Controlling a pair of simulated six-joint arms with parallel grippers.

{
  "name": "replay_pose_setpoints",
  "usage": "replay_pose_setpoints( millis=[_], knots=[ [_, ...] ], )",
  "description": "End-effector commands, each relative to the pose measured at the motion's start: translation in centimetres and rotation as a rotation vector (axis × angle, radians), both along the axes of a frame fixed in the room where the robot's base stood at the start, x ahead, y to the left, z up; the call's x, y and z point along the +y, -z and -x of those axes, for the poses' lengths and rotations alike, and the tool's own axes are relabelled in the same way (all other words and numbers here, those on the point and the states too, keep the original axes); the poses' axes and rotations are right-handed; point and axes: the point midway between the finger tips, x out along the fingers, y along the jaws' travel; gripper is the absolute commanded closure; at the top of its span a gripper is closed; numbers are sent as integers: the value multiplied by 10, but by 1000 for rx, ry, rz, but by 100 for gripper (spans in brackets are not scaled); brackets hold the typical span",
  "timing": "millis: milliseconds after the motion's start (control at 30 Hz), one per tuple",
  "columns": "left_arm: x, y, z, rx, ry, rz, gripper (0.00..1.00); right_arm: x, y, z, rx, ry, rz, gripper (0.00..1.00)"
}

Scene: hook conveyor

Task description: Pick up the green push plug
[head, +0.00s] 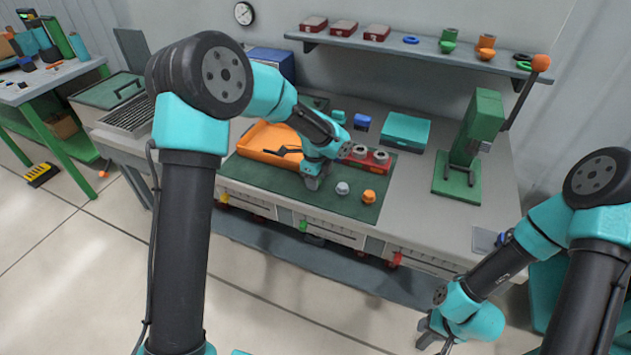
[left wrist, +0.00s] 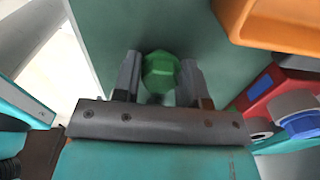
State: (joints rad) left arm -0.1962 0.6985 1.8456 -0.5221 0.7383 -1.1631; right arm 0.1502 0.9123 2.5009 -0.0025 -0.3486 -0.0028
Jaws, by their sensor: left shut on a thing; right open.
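The green push plug (left wrist: 161,69) is faceted and sits between the two fingers of my left gripper in the left wrist view. My left gripper (head: 313,183) is shut on it, low over the dark green mat (head: 262,178) in the head view. There the plug is hidden by the gripper. I cannot tell whether the plug still touches the mat. My right gripper (head: 432,335) is open and empty, in front of the bench at the lower right.
A grey-white plug (head: 342,188) and an orange plug (head: 369,196) stand right of my left gripper. A red holder (head: 381,168) with round grey parts is behind them. An orange tray (head: 252,153) lies left, a teal box (head: 405,129) behind, a green press (head: 480,125) right.

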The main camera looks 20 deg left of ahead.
Motion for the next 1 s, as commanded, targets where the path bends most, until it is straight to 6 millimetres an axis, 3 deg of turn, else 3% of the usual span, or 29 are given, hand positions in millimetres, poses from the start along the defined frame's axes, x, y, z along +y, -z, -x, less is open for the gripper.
replay_pose_setpoints(
  millis=[433, 767, 1000],
  knots=[
    [0, -5, 0, -2, 0, 0, 84, 0, 0, 0, 0, 0, 0, 57],
    [0, -38, 0, -2, -1, 0, 84, 0, 0, 0, 0, 0, 0, 57],
    [-9, -39, 34, 1, 3, -1, 84, 0, 0, 0, 0, 0, 0, 57]
  ],
)
